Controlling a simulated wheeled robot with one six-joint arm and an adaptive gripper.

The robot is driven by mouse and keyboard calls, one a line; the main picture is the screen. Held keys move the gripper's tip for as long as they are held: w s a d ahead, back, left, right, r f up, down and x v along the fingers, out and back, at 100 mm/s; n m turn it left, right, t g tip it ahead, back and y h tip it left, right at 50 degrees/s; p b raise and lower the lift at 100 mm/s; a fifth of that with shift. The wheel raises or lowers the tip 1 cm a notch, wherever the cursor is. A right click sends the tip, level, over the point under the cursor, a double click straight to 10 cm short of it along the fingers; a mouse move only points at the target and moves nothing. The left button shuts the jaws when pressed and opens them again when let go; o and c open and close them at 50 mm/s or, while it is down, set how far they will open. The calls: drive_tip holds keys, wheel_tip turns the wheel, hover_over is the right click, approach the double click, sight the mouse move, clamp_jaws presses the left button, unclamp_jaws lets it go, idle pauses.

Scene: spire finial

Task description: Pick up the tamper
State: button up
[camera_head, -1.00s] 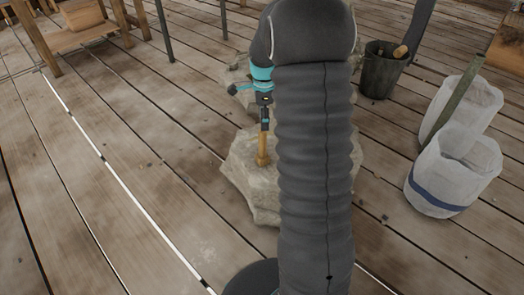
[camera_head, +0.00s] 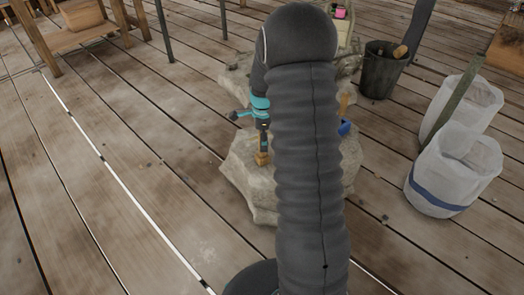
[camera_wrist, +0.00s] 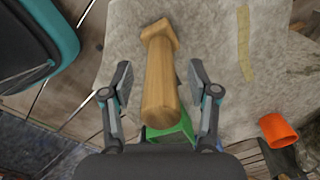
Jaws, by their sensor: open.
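The tamper (camera_wrist: 159,80) is a light wooden tool with a round handle and a wider block at its far end. In the wrist view it lies between the two open fingers of my gripper (camera_wrist: 161,92), with a gap on each side. In the head view the tamper (camera_head: 262,157) stands on the pale stone block, and my gripper (camera_head: 264,138) is directly above and around its upper part. My arm hides much of the stone in the head view.
The pale stone block (camera_head: 245,185) stands on the plank deck. An orange cup-like thing (camera_wrist: 278,130) and a green thing (camera_wrist: 170,134) show in the wrist view. A dark bucket (camera_head: 379,72) and white sacks (camera_head: 452,180) stand to the right.

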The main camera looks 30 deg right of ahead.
clamp_jaws()
drive_tip(key=shift+r, duration=0.1)
